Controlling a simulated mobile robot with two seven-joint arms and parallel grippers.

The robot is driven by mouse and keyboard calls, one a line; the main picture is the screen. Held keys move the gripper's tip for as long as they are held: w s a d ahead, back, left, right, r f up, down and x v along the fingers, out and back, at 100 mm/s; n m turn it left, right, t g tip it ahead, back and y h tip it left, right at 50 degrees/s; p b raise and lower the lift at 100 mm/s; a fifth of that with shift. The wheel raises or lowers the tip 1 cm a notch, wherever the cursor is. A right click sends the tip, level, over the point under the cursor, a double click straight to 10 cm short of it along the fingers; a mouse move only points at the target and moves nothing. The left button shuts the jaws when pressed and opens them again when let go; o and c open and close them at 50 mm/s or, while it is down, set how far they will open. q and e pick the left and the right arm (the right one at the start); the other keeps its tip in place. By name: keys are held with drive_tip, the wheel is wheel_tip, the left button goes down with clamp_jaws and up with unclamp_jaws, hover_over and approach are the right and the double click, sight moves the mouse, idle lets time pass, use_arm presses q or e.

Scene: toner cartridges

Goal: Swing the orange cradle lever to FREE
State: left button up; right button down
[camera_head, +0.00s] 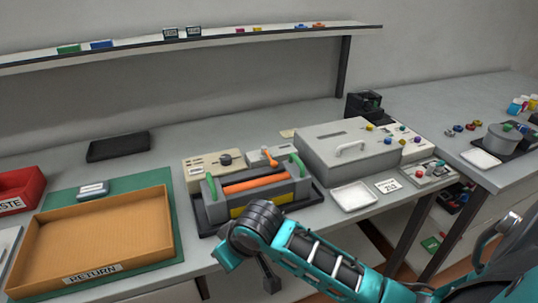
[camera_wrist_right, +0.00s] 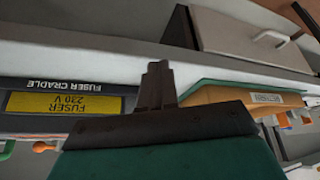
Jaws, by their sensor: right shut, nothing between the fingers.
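The grey fuser cradle (camera_head: 224,210) stands mid-table. It holds an orange roller (camera_head: 255,184) between green handles (camera_head: 211,186). An orange lever (camera_head: 269,156) shows behind it, by a pale box; I cannot read which mark it points at. In the right wrist view, the cradle's front (camera_wrist_right: 110,83) appears upside down with its label and yellow plate. A small orange part (camera_wrist_right: 42,147) is at its left; I cannot tell if it is the lever. My right gripper (camera_head: 271,284) hangs at the table's front edge. Its fingers (camera_wrist_right: 155,70) are together and empty, apart from the cradle. My left gripper is out of view.
The RETURN tray (camera_head: 166,218) lies left of the cradle on a green mat. A grey lidded box (camera_head: 330,160), a white tray (camera_head: 354,196) and a small card (camera_head: 388,186) are to the right. A shelf (camera_head: 200,42) runs along the back wall.

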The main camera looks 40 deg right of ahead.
drive_tip(key=w+d+r+m+h, duration=0.1)
drive_tip(key=w+d+r, duration=0.2)
drive_tip(key=r, duration=0.3)
drive_tip(key=w+d+r+m+g+h, duration=0.1)
drive_tip(key=w+d+r+h, duration=0.1)
drive_tip(key=w+d+r, duration=0.2)
drive_tip(key=w+d+r+m+h, duration=0.1)
drive_tip(key=w+d+r, duration=0.3)
drive_tip(key=r, duration=0.5)
drive_tip(key=shift+d+r+m+g+h+p, duration=0.3)
drive_tip(key=shift+d+h+p, duration=0.15)
drive_tip(key=shift+d+h, duration=0.25)
drive_tip(key=shift+f, duration=0.1)
approach(269, 157)
drive_tip(key=a+f, duration=0.1)
drive_tip(key=f, duration=0.1)
drive_tip(key=a+f, duration=0.1)
drive_tip(key=f, duration=0.1)
drive_tip(key=shift+s+a, duration=0.4)
drive_tip(key=shift+d+f, duration=0.25)
drive_tip(key=shift+d, duration=0.3)
drive_tip(key=shift+d+f, duration=0.3)
drive_tip(key=shift+d, duration=0.25)
drive_tip(key=shift+d+f, duration=0.35)
drive_tip(key=shift+d, duration=0.15)
